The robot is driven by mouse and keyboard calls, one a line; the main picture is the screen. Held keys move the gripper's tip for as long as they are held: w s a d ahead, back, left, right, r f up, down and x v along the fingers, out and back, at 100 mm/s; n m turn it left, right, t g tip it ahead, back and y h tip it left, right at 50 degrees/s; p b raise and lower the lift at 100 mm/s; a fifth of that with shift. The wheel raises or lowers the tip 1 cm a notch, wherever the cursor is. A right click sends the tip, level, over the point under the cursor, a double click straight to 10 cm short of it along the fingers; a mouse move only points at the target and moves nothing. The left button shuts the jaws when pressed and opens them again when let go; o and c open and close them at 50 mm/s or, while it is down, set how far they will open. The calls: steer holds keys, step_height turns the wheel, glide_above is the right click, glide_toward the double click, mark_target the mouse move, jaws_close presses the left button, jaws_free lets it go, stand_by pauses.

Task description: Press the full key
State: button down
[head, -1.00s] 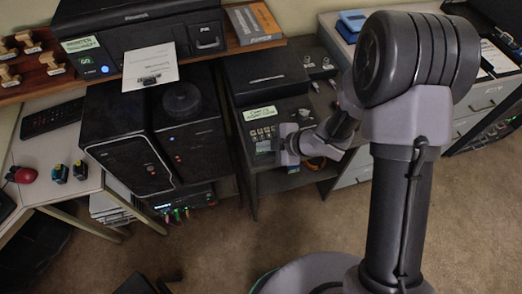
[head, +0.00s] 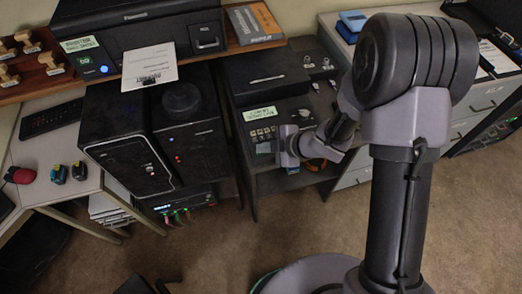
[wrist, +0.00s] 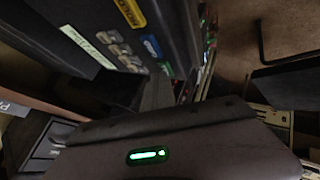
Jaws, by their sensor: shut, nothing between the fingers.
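The dark console (head: 268,125) stands under a pale green label (head: 262,113). It carries a block of small light keys (head: 264,134); their lettering is too small to read, so I cannot tell which is the full key. The same keys show in the wrist view (wrist: 118,49), beside a yellow tag (wrist: 130,12) and a blue tag (wrist: 151,46). My gripper (head: 281,147) is at the right side of the console, close to the keys. It is shut and empty. Whether its tips touch a key is hidden.
A black computer tower (head: 130,150) stands left of the console. A black printer (head: 140,38) sits on the wooden shelf above. A blue device (head: 354,20) lies on the cabinet at the back right. The brown carpet (head: 240,240) in front is clear.

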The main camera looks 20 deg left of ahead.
steer(key=shift+r, duration=0.1)
steer(key=shift+r+p, duration=0.65)
steer(key=shift+p, duration=0.1)
step_height(320, 180, up, 5)
steer(key=p, duration=0.4)
steer(key=shift+r+p, duration=0.15)
steer(key=shift+p, duration=0.2)
stand_by(0.4)
